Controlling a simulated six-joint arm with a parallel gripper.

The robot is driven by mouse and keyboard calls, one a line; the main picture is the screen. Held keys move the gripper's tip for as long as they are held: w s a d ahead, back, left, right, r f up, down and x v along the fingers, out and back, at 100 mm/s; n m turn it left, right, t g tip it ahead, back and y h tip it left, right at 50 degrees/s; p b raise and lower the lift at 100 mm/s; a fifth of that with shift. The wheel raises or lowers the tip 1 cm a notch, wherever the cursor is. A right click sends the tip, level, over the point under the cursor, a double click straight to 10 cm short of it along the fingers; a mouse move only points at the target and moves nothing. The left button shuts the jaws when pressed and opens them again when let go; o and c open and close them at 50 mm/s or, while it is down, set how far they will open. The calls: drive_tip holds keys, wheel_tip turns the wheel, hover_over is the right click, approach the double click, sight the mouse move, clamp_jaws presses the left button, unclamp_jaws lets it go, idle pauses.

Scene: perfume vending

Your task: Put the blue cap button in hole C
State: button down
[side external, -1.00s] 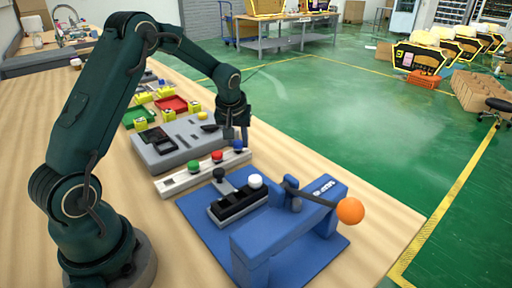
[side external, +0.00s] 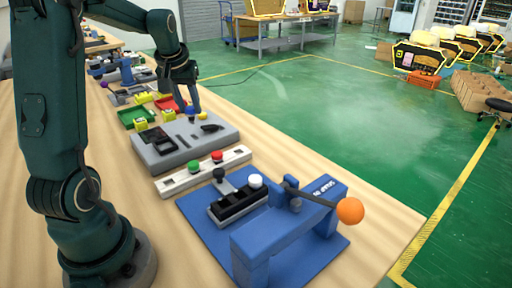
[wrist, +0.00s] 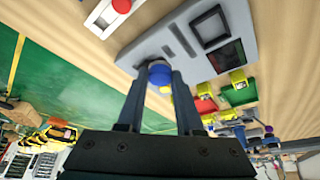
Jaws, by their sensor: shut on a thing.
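The blue cap button (side external: 190,113) is between the fingers of my gripper (side external: 190,107), which is shut on it. In the wrist view the blue cap (wrist: 159,76) sits at the fingertips, over the near edge of the grey panel (wrist: 148,52). In the side view the grey panel (side external: 163,160) lies on the bench below the gripper, with dark recesses and slots in its top. A bit of yellow shows beside the cap. I cannot read any hole letters, nor tell whether the cap touches the panel.
A white strip (side external: 174,185) holds a green button (side external: 194,166) and a red button (side external: 217,156). A blue press fixture (side external: 290,235) with an orange ball (side external: 350,211) stands at the front. Green and red trays (side external: 134,116) and small yellow blocks sit behind the panel.

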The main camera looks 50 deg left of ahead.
drive_tip(key=shift+s+f+n, duration=0.25)
drive_tip(key=shift+s+n, duration=0.05)
drive_tip(key=s+d+m+h, duration=0.1)
drive_tip(key=s+d+m, duration=0.1)
drive_tip(key=d, duration=0.9)
drive_tip(key=s+d+m, duration=0.2)
drive_tip(key=s+d, duration=0.1)
drive_tip(key=d, duration=0.8)
drive_tip(key=shift+t, duration=0.5)
drive_tip(key=shift+w+d+f, duration=0.1)
drive_tip(key=shift+d+f, duration=0.05)
drive_tip(key=shift+f, duration=1.6)
drive_tip(key=shift+d+f, duration=0.1)
drive_tip(key=shift+f, duration=1.65)
drive_tip(key=shift+f, duration=0.7)
unclamp_jaws()
wheel_tip(320, 180, up, 7)
